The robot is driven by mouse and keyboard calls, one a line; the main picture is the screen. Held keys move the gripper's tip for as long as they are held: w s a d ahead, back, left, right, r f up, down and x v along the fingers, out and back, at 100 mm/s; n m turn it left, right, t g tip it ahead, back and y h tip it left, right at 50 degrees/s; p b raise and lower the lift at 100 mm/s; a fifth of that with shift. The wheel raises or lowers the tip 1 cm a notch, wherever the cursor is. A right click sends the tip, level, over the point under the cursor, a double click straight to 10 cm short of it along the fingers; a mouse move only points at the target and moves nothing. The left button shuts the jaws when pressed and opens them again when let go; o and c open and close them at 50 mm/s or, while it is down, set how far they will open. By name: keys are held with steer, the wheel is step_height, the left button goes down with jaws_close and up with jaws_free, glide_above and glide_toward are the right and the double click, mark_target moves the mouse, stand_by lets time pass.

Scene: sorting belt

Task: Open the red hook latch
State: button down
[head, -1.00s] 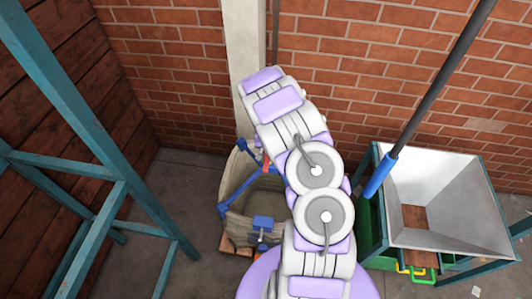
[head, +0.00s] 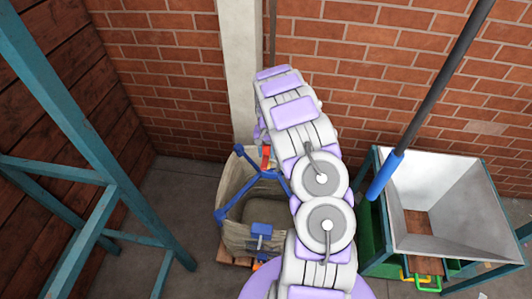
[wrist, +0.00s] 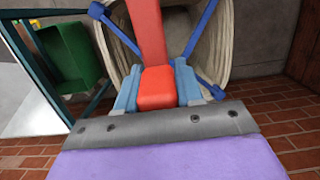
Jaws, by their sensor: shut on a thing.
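The red hook latch (wrist: 150,60) is a red bar with a thicker block at its near end, in the middle of the wrist view. My gripper (wrist: 157,90) has its blue fingers on both sides of this red block and is shut on it. In the head view a small part of the red latch (head: 266,156) shows by the blue bars (head: 244,188) at the sack's mouth. My arm hides most of the gripper there.
A beige sack (head: 238,205) hangs open below the blue bars, with a blue block (head: 261,229) at its near side. A grey hopper (head: 450,225) stands at the right, a teal frame (head: 112,185) at the left. A brick wall and pale post (head: 236,70) are behind.

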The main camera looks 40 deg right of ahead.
steer(key=c, duration=1.1)
jaws_free()
steer(key=shift+c, duration=0.2)
steer(key=o, duration=0.3)
steer(key=shift+w+d+f, duration=0.15)
steer(key=shift+d, duration=0.05)
steer(key=shift+o, duration=0.2)
steer(key=shift+d, duration=0.15)
steer(key=shift+r, duration=0.6)
step_height(320, 180, up, 16)
steer(key=w+d+b, duration=0.1)
steer(key=d, duration=0.1)
steer(key=shift+w, duration=0.3)
